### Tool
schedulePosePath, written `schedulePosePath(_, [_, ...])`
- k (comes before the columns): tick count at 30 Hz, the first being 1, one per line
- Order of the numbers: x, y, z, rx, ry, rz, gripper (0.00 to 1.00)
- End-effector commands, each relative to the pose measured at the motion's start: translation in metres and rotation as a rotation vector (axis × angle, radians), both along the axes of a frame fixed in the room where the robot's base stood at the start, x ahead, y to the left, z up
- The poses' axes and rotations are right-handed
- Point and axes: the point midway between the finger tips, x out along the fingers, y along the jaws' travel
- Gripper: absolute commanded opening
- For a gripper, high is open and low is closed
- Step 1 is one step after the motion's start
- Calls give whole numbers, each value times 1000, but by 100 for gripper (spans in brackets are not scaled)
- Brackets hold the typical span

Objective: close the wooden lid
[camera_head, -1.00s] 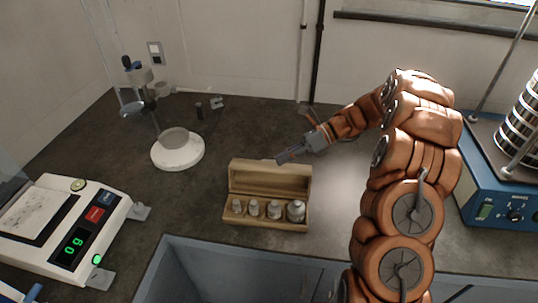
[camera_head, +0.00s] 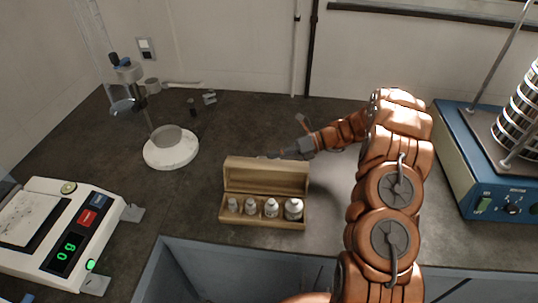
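The wooden lid (camera_head: 267,177) stands open and upright along the back edge of a small wooden box (camera_head: 265,222). Several metal weights (camera_head: 270,207) stand in a row inside the box, rising in size from left to right. My gripper (camera_head: 268,156) is just behind the lid, near its top edge. The lid partly hides its fingertips, so I cannot tell whether it is open or whether it touches the lid.
A stand with a white round base (camera_head: 171,150) is left of the box. A blue sieve shaker (camera_head: 490,175) is at the right. The counter's front edge lies close before the box.

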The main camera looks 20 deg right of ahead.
Motion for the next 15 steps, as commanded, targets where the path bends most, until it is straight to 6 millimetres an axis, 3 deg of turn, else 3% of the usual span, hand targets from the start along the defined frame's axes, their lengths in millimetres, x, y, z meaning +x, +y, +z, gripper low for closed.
schedulePosePath(6, [1,20,-5,2,2,1,21])
schedulePosePath(15, [2,22,-7,-1,1,-2,21])
